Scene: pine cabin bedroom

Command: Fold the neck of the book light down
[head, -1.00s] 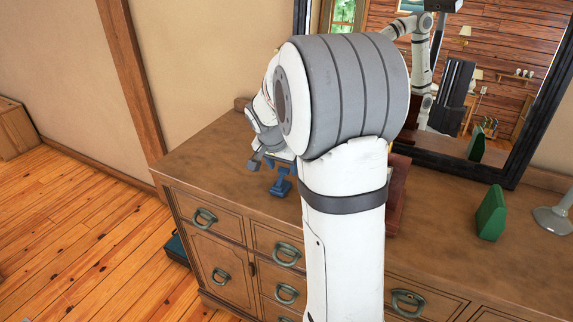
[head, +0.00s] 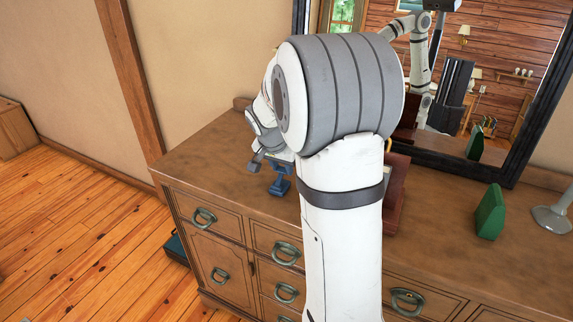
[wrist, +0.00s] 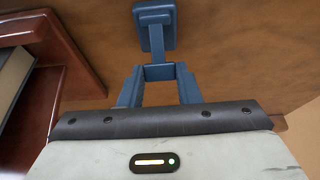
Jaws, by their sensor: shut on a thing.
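The blue book light (head: 281,187) is on the dresser top near its front edge, just left of my arm. In the wrist view its flat blue end (wrist: 155,12) lies ahead of the fingers, with a narrow neck running back toward them. My gripper (wrist: 158,73) is shut on the blue part between its two fingers. In the head view my arm hides most of the gripper, and only a small part shows beside the light. How far the neck is bent is hard to tell.
A reddish wooden holder (wrist: 75,75) with a book (wrist: 12,75) stands close on the left in the wrist view. A green wedge-shaped object (head: 490,212) and a grey lamp base (head: 553,218) stand at right on the dresser (head: 215,150). A mirror (head: 480,165) rises behind. The dresser's left end is clear.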

